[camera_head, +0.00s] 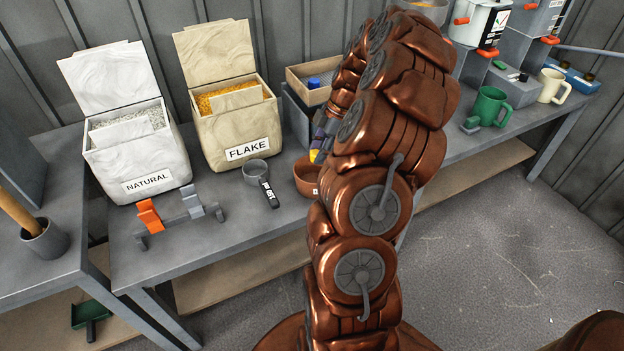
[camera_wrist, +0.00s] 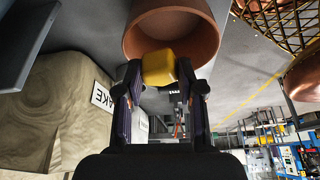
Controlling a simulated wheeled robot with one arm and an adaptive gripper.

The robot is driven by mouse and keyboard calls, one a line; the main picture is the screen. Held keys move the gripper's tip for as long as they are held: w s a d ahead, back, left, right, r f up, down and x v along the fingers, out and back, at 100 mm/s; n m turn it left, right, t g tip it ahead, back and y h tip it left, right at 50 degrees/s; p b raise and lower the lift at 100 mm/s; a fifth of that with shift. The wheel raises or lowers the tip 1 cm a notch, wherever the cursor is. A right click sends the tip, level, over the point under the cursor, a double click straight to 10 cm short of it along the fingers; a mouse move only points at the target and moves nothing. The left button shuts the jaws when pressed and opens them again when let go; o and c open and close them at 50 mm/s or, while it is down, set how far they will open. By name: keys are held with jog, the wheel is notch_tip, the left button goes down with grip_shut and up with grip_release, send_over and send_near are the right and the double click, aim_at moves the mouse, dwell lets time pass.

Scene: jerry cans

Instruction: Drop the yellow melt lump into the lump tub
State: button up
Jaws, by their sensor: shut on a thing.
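My gripper (camera_wrist: 160,82) is shut on the yellow melt lump (camera_wrist: 158,66), with one finger on each side of it. In the wrist view the lump shows in front of the opening of a round reddish-brown tub (camera_wrist: 205,35), seemingly the lump tub. In the head view the tub (camera_head: 303,184) stands on the bench near its front edge, partly hidden by my arm. A bit of the yellow lump (camera_head: 314,155) shows close above the tub's rim. Whether the lump is inside the rim I cannot tell.
The FLAKE bin (camera_head: 228,128) and NATURAL bin (camera_head: 140,165) stand left of the tub. A grey scoop (camera_head: 257,173) lies between the FLAKE bin and tub. A wooden tray (camera_head: 308,75) is behind. A green mug (camera_head: 490,106) stands at right.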

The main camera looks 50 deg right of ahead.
jog(key=shift+f, duration=1)
jog(key=o, duration=0.9)
jog(key=shift+r, duration=0.1)
jog(key=v, duration=1.1)
jog(key=shift+d+r, duration=0.2)
jog(key=shift+r, duration=0.15)
